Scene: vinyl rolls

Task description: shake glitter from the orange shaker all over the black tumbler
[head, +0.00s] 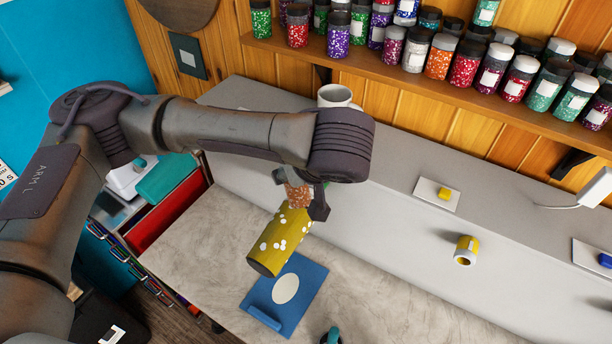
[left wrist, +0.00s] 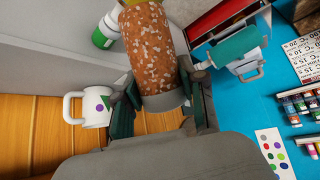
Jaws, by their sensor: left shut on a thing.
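My left gripper (head: 303,200) is shut on the orange glitter shaker (head: 298,193), which is mostly hidden by the arm in the head view. In the left wrist view the shaker (left wrist: 148,45) sits between the fingers (left wrist: 158,95), its grey end toward the palm. A yellow cylinder with white spots and a dark near end (head: 280,240) lies tilted just below the shaker. No plainly black tumbler shows; this cylinder is the only tumbler-like thing. I cannot tell whether shaker and cylinder touch. My right gripper is not in view.
A white mug (head: 338,97) stands behind my arm. A shelf (head: 380,65) of glitter jars runs along the back. A dark-and-teal thing (head: 332,335) is cut off below. The counter between is clear.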

